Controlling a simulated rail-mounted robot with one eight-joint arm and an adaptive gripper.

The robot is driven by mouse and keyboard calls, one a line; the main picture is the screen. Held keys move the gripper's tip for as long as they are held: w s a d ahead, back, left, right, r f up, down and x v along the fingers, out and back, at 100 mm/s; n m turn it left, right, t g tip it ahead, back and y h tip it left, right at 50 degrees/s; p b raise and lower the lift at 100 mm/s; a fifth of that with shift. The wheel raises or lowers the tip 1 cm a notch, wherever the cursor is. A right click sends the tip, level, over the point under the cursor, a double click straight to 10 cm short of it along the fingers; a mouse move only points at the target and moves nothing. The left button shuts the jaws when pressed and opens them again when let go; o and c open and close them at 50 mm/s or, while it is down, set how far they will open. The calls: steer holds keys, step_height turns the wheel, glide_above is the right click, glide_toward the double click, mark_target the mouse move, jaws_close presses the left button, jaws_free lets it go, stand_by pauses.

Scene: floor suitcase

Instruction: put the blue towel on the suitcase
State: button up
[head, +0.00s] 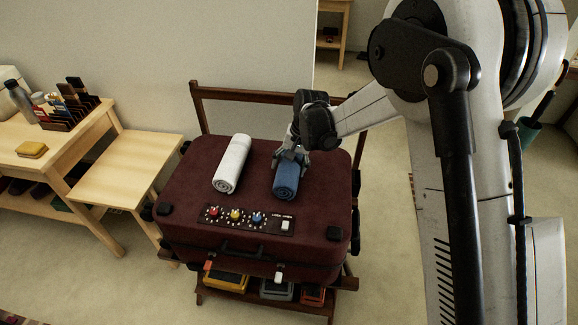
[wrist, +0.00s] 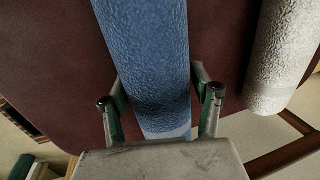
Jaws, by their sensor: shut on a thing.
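The blue towel (head: 286,180) is a tight roll on top of the dark red suitcase (head: 200,180), right of its middle. My gripper (head: 291,156) reaches down from behind and is shut on the rear part of the towel. In the wrist view the blue towel (wrist: 146,50) runs between the two fingers (wrist: 160,98), one on each side. The suitcase top (wrist: 65,70) shows behind it. The towel appears to rest on the suitcase, but its underside is hidden.
A rolled white towel (head: 231,163) lies on the suitcase left of the blue one. A panel with coloured knobs (head: 245,219) sits near the suitcase's front edge. The suitcase stands on a wooden rack (head: 262,95). A wooden bench (head: 125,165) is at the left.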

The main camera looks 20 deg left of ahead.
mark_target(298, 161)
steer(key=shift+f, duration=0.2)
steer(key=o, duration=1.2)
steer(key=shift+o, duration=0.2)
steer(key=shift+r, duration=0.15)
steer(key=shift+r, duration=0.25)
steer(key=p+v, duration=0.1)
steer(key=v, duration=1)
steer(key=shift+r, duration=0.35)
